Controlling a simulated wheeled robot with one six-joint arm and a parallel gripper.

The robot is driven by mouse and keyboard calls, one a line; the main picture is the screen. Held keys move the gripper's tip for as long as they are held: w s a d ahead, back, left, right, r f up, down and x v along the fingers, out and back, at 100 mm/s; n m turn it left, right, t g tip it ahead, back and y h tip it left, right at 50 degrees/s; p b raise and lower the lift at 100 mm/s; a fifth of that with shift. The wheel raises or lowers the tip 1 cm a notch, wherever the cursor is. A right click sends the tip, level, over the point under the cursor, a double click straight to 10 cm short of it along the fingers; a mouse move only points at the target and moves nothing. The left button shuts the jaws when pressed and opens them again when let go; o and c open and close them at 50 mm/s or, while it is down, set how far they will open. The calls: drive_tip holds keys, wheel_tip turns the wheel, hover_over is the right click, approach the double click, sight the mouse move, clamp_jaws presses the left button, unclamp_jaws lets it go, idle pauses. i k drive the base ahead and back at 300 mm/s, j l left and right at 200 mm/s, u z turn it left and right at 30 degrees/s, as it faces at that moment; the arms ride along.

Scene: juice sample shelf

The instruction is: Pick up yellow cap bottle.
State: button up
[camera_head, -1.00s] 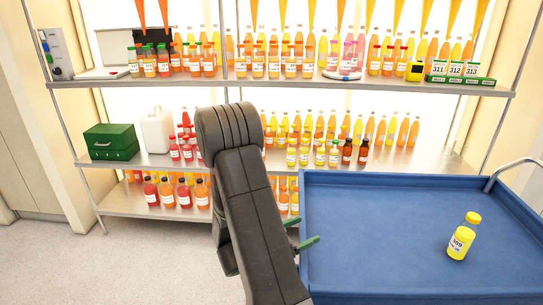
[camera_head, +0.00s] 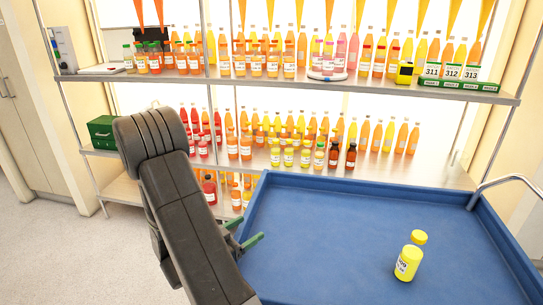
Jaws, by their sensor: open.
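The yellow cap bottle (camera_head: 407,264) is a small bottle with a yellow body, a white label and a yellow cap. It is on the blue tray top of a cart, in the right part of the head view, and looks upright with a slight lean in the picture. My gripper (camera_head: 243,233) shows only as two green fingertips beside my dark arm, over the cart's left edge. The fingertips are apart with nothing seen between them. They are well to the left of the bottle and not touching it. My arm hides the rest of the gripper.
The blue cart (camera_head: 335,215) has a raised rim and a metal handle (camera_head: 505,183) at right; its surface around the bottle is clear. Behind it stands a metal shelf (camera_head: 400,168) crowded with juice bottles. A green box (camera_head: 103,132) is at left.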

sight(276, 149)
drive_tip(key=i+j+z, duration=0.15)
drive_tip(key=j, duration=1)
drive_tip(key=i+j+z, duration=0.2)
drive_tip(key=j, duration=1)
drive_tip(key=i+j+z, duration=0.2)
drive_tip(key=i+j, duration=0.2)
drive_tip(key=i+j+z, duration=0.15)
drive_tip(key=i+j, duration=0.15)
drive_tip(key=j, duration=0.15)
drive_tip(key=i+j+z, duration=0.2)
drive_tip(key=i+j, duration=0.15)
drive_tip(key=j, duration=0.15)
drive_tip(key=i+z, duration=0.1)
drive_tip(key=i, duration=1.4)
